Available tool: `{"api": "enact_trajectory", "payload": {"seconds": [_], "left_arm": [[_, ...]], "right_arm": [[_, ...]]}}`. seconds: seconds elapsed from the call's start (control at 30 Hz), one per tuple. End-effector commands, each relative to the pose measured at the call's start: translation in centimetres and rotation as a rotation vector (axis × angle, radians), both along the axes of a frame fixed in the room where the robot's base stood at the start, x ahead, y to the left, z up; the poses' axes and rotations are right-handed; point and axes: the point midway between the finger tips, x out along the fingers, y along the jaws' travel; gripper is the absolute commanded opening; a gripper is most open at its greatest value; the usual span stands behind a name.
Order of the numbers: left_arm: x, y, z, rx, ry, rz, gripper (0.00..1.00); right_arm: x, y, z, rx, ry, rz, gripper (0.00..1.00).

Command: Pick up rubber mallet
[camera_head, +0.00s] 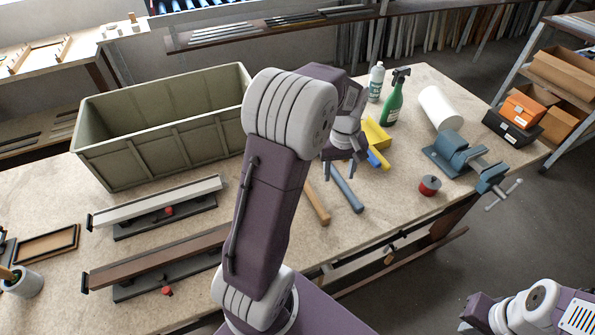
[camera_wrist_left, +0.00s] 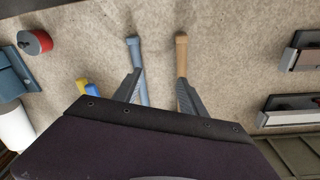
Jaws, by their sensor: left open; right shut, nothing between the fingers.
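Two handled tools lie side by side on the workbench, one with a wooden handle (camera_head: 317,204) and one with a blue handle (camera_head: 346,190). Both handles also show in the left wrist view, the wooden one (camera_wrist_left: 181,55) to the right and the blue one (camera_wrist_left: 136,52) to the left. Their heads are hidden behind my left gripper, so I cannot tell for sure which is the rubber mallet. My left gripper (camera_head: 340,172) is open above the head ends; its spread fingers (camera_wrist_left: 160,80) appear close to both handles. My right gripper (camera_head: 472,312) is shut and empty, low at the right, off the bench.
A yellow and blue tool (camera_head: 377,140), a green spray bottle (camera_head: 393,102) and a white bottle (camera_head: 376,82) stand or lie behind. A red roll (camera_head: 429,186) and a blue vise (camera_head: 456,154) are right. A large green crate (camera_head: 150,150) and shutter profiles (camera_head: 160,255) are left.

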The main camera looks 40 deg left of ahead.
Motion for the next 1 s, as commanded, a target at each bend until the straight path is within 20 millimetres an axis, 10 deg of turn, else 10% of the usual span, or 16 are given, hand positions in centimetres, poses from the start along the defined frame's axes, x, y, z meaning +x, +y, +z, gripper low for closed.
{"api": "enact_trajectory", "payload": {"seconds": [0.13,0.3,1.0], "left_arm": [[3.5,8.3,-2.8,-0.001,0.016,0.214,0.49],[1.8,12.6,-6.5,-0.02,0.074,0.318,0.49],[1.6,13.1,-13.1,-0.021,0.075,0.321,0.49]], "right_arm": [[0.0,0.0,-0.5,0.0,0.0,0.0,0.0],[0.0,0.0,-0.6,0.0,0.0,0.0,0.0],[0.0,0.0,0.8,0.0,0.0,0.0,0.0]]}}
